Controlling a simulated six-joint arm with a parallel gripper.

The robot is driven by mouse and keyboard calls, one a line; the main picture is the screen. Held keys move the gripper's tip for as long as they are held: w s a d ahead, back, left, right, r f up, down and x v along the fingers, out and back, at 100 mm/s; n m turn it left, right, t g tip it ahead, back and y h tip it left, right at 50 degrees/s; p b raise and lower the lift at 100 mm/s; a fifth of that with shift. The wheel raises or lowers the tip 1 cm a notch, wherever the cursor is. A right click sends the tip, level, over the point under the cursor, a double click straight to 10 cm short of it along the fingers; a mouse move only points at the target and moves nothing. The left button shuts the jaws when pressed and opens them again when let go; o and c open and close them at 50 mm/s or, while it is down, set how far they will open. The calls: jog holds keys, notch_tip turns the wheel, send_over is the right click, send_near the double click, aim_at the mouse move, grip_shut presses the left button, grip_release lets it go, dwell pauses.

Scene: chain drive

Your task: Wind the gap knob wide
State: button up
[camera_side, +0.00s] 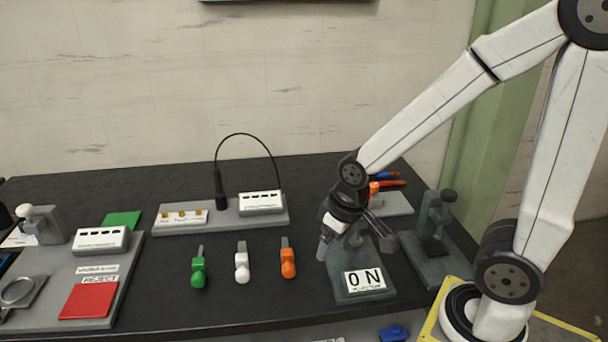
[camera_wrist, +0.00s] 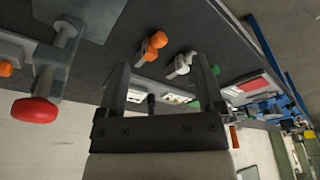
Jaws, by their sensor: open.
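My gripper (camera_side: 357,241) is open and points down over a grey-green stand with an "ON" plate (camera_side: 365,280). In the wrist view its two fingers (camera_wrist: 160,66) are apart with nothing held between them. A red round knob (camera_wrist: 34,110) on a metal shaft through a grey block (camera_wrist: 60,62) shows in the wrist view, left of the fingers and apart from them. A dark knob (camera_side: 449,196) sits on a grey-green fixture (camera_side: 434,222) right of my gripper in the side view. No label shows which knob is the gap knob. My gripper hides part of the "ON" stand.
Green (camera_side: 198,270), white (camera_side: 242,266) and orange (camera_side: 288,262) handled tools lie left of my gripper. A grey block with a cable (camera_side: 222,190) stands behind them. A grey board with a red pad (camera_side: 88,300) is at the left. Dark table between is clear.

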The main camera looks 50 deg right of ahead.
jog(key=w+d+r+n+g, duration=0.1)
jog(key=w+d+r+n, duration=0.1)
jog(key=w+d, duration=0.35)
jog(key=w+d+r+n, duration=0.1)
jog(key=w+d+n, duration=0.15)
jog(key=d, duration=0.55)
jog(key=w+d+r+n+g, duration=0.1)
jog(key=w+d+r+n, duration=0.2)
jog(key=d, duration=0.4)
jog(key=s+d+f+n, duration=0.1)
jog(key=d+f+n, duration=0.1)
jog(key=d, duration=0.7)
jog(key=s+d+f+n, duration=0.1)
jog(key=d+n, duration=0.1)
jog(key=d, duration=0.8)
jog(key=shift+n+g, duration=0.25)
jog(key=shift+g, duration=0.05)
notch_tip(320, 180, down, 5)
jog(key=shift+w+a+f, duration=0.1)
jog(key=shift+f, duration=0.45)
jog(key=shift+f, duration=3.9)
